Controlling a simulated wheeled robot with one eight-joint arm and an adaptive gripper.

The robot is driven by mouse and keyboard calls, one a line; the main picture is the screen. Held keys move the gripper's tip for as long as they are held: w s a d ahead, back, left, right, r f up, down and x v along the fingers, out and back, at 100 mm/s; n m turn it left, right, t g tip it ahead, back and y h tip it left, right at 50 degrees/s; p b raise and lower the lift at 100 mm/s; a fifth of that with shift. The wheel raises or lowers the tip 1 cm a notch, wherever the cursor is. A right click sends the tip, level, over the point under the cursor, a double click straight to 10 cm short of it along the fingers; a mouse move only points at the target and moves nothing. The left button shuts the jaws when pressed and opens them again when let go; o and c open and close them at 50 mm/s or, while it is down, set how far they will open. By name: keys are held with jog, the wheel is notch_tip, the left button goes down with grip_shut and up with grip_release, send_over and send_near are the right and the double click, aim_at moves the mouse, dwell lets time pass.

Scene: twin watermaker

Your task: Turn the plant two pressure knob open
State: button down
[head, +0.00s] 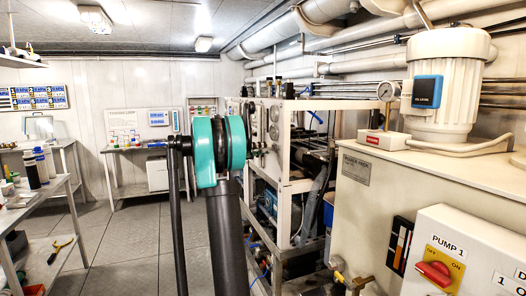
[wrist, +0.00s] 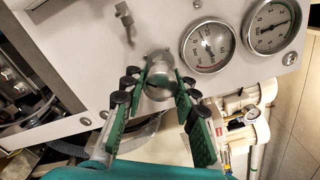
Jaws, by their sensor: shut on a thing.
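A round metallic knob (wrist: 158,80) sits on a pale panel (wrist: 222,22) in the wrist view. My gripper (wrist: 161,74) has its green fingers on either side of the knob and is shut on it. Part of the knob's rim is hidden by the fingertips. No label naming the plant is readable. In the head view, my teal arm joint stands in front of the panel with gauges (head: 273,122) on the machine frame, and the knob itself is hidden or too small to tell.
Two round gauges, a near one (wrist: 208,46) and a farther one (wrist: 271,25), are right of the knob. A small metal lever (wrist: 124,18) is on its upper left. In the head view, a red PUMP 1 switch (head: 434,272) is at lower right. The floor (head: 130,235) left of my arm is clear.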

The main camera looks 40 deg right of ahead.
jog(key=shift+f, duration=0.1)
jog(key=c, duration=1.2)
grip_release()
jog(key=shift+o, duration=0.2)
jog(key=v, duration=1.2)
